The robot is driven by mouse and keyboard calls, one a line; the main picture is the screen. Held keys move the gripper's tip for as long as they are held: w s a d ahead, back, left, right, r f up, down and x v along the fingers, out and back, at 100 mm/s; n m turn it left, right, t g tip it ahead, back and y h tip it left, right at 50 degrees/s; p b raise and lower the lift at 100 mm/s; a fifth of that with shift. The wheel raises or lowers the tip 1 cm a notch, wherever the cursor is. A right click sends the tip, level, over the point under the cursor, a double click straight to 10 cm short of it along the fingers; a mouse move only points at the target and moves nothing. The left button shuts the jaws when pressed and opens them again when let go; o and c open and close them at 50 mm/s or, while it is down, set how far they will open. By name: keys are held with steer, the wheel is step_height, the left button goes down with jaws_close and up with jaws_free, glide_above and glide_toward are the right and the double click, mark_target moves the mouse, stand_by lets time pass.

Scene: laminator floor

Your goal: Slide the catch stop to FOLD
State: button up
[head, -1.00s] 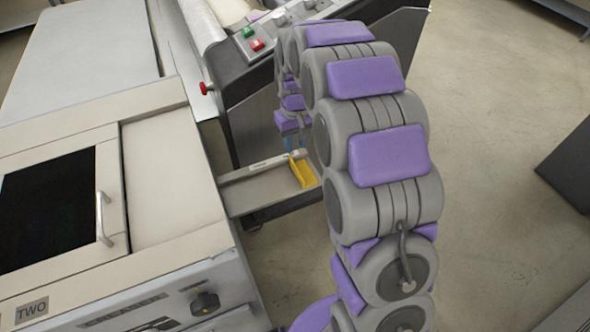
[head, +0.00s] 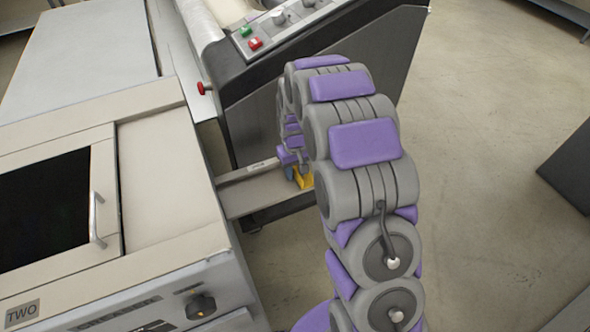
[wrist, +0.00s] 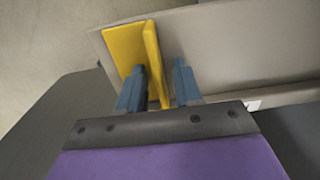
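The yellow catch stop (head: 305,181) sits near the outer end of the pale catch tray (head: 240,197), beside the creaser. It has a flat plate and an upright fin. In the wrist view the catch stop (wrist: 124,48) is at upper left, on the tray (wrist: 240,50). My gripper (wrist: 160,68) is open. Its two blue fingers stand either side of the fin, with a visible gap on the right. In the head view my gripper (head: 292,173) is down at the stop, partly hidden by my arm. A small label on the tray's far rail is too small to read.
The creaser (head: 160,190) with its black window and knob stands at left. A dark-sided machine (head: 330,70) with red and green buttons rises behind the tray. A red knob (head: 205,88) sticks out between them. Open floor lies to the right.

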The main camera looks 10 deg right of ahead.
jaws_close()
stand_by(0.5)
